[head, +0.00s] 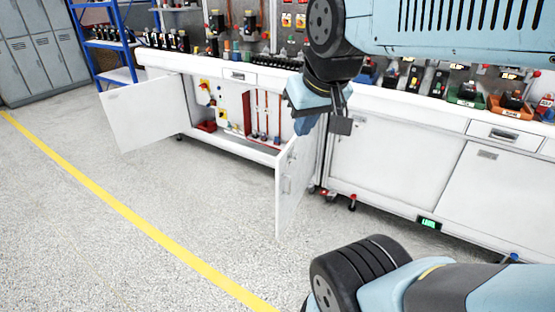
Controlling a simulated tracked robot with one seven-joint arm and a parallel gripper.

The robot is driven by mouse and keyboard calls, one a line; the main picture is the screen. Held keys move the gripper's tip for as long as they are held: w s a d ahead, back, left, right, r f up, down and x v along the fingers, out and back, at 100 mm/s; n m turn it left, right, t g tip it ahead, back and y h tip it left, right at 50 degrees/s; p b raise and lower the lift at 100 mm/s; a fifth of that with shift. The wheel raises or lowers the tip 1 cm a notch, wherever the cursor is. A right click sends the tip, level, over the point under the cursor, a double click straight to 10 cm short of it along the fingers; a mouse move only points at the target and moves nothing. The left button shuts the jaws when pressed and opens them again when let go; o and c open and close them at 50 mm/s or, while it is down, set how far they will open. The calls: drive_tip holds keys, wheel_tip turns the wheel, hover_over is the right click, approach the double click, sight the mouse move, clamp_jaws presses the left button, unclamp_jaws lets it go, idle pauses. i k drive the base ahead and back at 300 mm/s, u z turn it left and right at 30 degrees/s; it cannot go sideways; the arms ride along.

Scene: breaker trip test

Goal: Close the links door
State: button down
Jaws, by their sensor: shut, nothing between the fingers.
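An open white cabinet under the bench has two doors swung out. The left door (147,112) stands wide open to the left. The right door (291,190) stands open toward me, nearly edge-on. I cannot tell from any label which one is the links door. My gripper (335,122) is shut and empty. In the picture it is just above and right of the right door's top edge. I cannot tell whether it touches the door. My gripper and arm hide part of the bench and the door's upper edge.
The cabinet interior (228,115) holds red, yellow and blue items. The white bench top (390,97) carries breakers and bins. Closed cabinet doors (390,155) stand to the right. Blue shelving (105,45) and grey lockers (40,55) stand far left. The floor (190,215) in front is clear.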

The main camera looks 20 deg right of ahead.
sight(293, 177)
drive_tip(key=i, duration=0.9)
drive_tip(key=z, duration=0.05)
